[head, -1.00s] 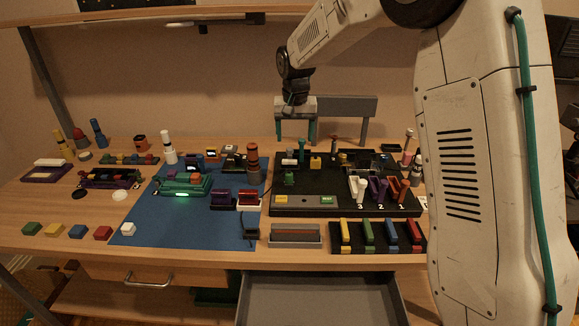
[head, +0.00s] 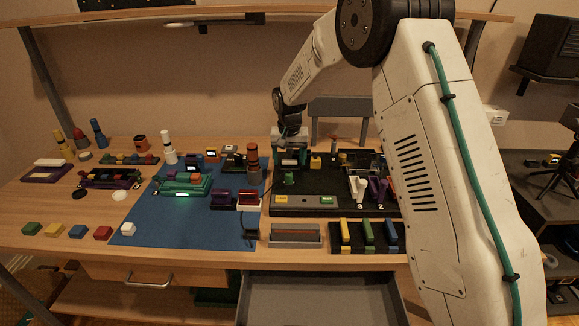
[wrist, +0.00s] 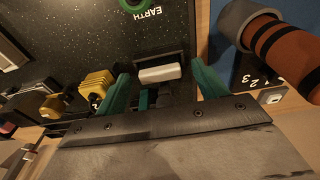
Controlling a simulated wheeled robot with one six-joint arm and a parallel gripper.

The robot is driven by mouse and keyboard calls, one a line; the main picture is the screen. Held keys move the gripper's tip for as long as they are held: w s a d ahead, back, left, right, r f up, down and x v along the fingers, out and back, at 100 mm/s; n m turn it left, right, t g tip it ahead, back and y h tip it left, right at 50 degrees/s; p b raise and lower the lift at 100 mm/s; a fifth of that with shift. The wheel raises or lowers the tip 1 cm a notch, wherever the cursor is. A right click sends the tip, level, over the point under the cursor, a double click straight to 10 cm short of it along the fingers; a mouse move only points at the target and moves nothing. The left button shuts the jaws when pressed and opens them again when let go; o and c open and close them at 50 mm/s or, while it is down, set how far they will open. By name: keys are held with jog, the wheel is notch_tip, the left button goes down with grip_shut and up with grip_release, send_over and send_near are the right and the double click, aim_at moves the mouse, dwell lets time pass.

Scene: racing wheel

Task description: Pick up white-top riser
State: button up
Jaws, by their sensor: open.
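The white-top riser (wrist: 162,74), a small block with a pale top on a dark body, shows in the wrist view at the edge of the black board (wrist: 70,40). My gripper (wrist: 160,80) is open, with one teal finger on each side of the riser. I see gaps between both fingers and the white top; whether they touch it lower down I cannot tell. In the head view my gripper (head: 290,152) is low over the left back of the black board (head: 290,210), and it largely hides the riser there.
An orange-brown stacked cylinder (head: 252,165) stands close to the left of my gripper; it is also near the right finger in the wrist view (wrist: 285,60). Yellow parts (wrist: 97,82) lie on the other side. An open drawer (head: 320,300) juts out below the table front.

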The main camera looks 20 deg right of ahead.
jog(key=c, duration=1.1)
jog(key=shift+o, duration=0.2)
jog(key=shift+r, duration=0.1)
